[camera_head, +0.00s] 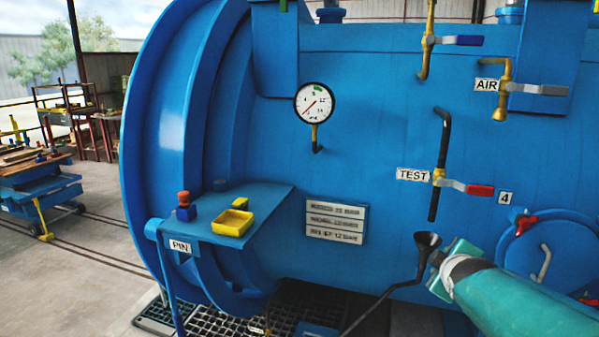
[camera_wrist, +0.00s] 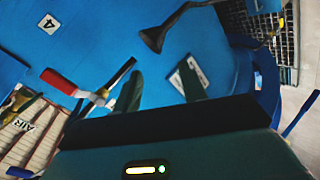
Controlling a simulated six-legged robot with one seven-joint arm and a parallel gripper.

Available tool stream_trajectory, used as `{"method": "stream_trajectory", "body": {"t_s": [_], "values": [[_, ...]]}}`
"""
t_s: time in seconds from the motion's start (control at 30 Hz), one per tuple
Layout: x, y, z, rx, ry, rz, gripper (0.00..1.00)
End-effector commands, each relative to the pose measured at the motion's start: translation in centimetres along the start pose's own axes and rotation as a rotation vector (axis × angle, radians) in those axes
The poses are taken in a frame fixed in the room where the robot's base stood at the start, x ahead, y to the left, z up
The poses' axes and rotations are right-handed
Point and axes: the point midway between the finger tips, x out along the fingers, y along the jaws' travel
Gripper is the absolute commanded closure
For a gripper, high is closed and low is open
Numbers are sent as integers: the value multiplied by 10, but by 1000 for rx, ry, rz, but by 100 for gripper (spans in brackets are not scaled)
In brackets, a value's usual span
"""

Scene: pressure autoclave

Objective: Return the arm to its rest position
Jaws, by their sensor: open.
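My teal arm comes in from the lower right of the head view, ending at my gripper (camera_head: 437,270) in front of the blue autoclave (camera_head: 400,100). In the wrist view my gripper (camera_wrist: 162,82) has two dark fingers spread apart with nothing between them. A black funnel (camera_head: 427,240) on a bent black pipe is close by the gripper in the head view; I cannot tell whether they touch. The funnel (camera_wrist: 153,38) shows beyond the fingers in the wrist view.
The red-handled TEST valve (camera_head: 470,188) is above the gripper, with the AIR valve (camera_head: 535,89) higher right. A small blue hatch (camera_head: 545,250) is right of the gripper. The PIN shelf (camera_head: 265,205) with a yellow tray (camera_head: 232,223) juts out left.

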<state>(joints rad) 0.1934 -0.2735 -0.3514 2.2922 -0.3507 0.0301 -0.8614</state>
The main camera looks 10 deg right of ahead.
Motion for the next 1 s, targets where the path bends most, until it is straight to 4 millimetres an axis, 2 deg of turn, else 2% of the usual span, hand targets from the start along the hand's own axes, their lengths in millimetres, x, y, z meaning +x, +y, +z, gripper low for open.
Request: {"method": "stream_trajectory", "body": {"t_s": [0.03,0.2,0.3,0.43,0.5,0.6,0.8,0.87,1.0], "values": [[-20,-21,-20,95,12,-64,58],[-91,-103,-63,406,-45,-319,58],[-137,-149,-74,544,-120,-450,58],[-184,-194,-76,657,-228,-564,58],[-200,-208,-75,691,-271,-596,58],[-210,-217,-72,711,-304,-616,58],[-210,-218,-72,716,-309,-617,58],[-210,-217,-72,716,-309,-617,64],[-210,-217,-72,715,-308,-616,64]]}}
